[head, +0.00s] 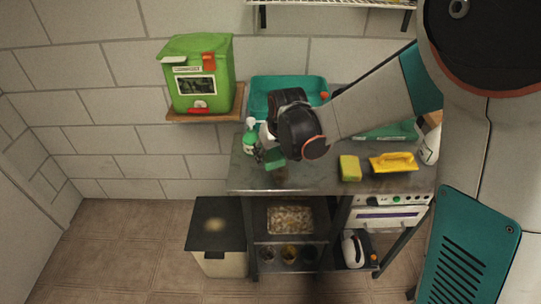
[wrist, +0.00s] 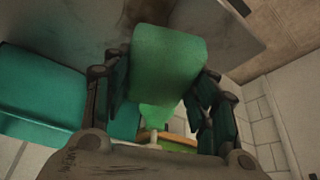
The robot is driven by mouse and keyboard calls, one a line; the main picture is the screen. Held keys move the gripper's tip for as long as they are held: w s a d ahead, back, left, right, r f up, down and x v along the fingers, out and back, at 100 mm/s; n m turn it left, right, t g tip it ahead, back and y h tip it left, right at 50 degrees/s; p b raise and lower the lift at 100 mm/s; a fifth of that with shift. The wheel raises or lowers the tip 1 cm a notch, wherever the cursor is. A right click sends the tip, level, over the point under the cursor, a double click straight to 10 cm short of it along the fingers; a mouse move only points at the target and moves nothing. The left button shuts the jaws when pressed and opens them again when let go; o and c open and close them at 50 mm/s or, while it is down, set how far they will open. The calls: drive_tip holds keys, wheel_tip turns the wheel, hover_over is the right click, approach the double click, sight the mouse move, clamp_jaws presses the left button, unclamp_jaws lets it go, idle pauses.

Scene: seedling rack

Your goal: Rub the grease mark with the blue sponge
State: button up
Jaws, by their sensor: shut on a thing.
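My gripper (wrist: 155,95) is shut on a sponge (wrist: 168,65), held between its two fingers. The sponge looks green rather than blue in the wrist view. In the head view the same sponge (head: 275,160) shows below my dark wrist, over the left part of the metal bench (head: 315,178). A dark brownish smear (wrist: 150,12) on the bench surface shows at the top of the wrist view, partly hidden behind the sponge; it may be the grease mark. I cannot tell whether the sponge touches the bench.
A green spray bottle (head: 250,142) stands close left of the sponge. A teal tub (head: 318,86) is behind. A yellow-green sponge (head: 350,168), a yellow-handled tool (head: 394,162) and a white bottle (head: 429,150) stand right. A black-lidded bin (head: 215,222) stands on the floor left.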

drive_tip(key=shift+r+p, duration=0.45)
drive_tip(key=shift+r, duration=0.55)
drive_tip(key=shift+s+f, duration=0.1)
